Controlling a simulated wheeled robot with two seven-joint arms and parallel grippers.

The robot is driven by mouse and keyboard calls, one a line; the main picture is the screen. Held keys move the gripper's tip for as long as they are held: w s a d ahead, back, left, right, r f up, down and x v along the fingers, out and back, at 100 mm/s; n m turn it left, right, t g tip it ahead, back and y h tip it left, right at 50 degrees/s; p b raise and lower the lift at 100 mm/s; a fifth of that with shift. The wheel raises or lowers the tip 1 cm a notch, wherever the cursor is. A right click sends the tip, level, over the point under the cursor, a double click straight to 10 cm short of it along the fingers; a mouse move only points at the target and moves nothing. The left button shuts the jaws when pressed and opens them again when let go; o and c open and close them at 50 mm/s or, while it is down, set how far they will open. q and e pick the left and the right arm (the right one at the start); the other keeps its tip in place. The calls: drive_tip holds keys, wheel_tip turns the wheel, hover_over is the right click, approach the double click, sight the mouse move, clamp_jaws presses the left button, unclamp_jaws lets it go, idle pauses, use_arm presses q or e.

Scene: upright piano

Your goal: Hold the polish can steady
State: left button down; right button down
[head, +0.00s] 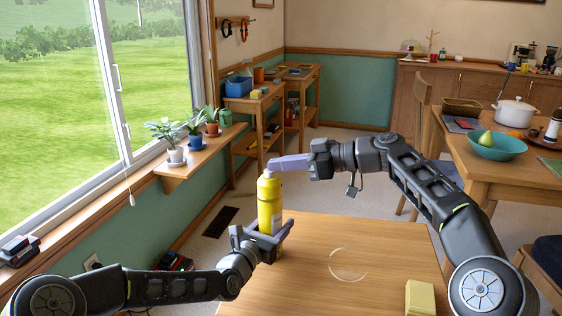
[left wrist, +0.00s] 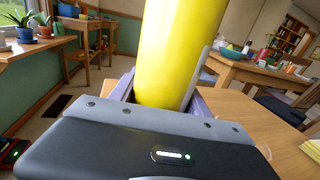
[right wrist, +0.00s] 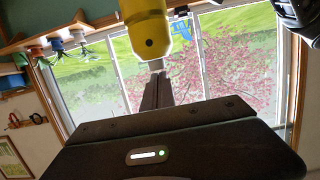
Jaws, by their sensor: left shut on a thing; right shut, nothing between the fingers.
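The yellow polish can (head: 269,205) stands about upright at the table's left edge. My left gripper (head: 272,238) is shut around its lower part, and the can also fills the middle of the left wrist view (left wrist: 175,50). My right gripper (head: 272,164) is shut and empty, its fingertips at the can's pale top; I cannot tell whether they touch it. In the right wrist view, the can (right wrist: 143,25) shows just beyond the closed fingers (right wrist: 159,88). The can's base is hidden by the left gripper, so I cannot tell whether it rests on the table.
The wooden table (head: 380,243) bears a pale ring mark and a yellow block (head: 420,297) at its front right. The middle of the table is clear. Potted plants (head: 195,130) stand on the window ledge at left. A second table (head: 480,170) with bowls is at right.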

drive_tip(key=shift+f, duration=1.2)
wheel_tip(320, 180, up, 5)
drive_tip(key=shift+f, duration=0.2)
drive_tip(key=v, duration=1)
drive_tip(key=shift+r, duration=0.45)
drive_tip(key=shift+s, duration=0.1)
idle(1.0)
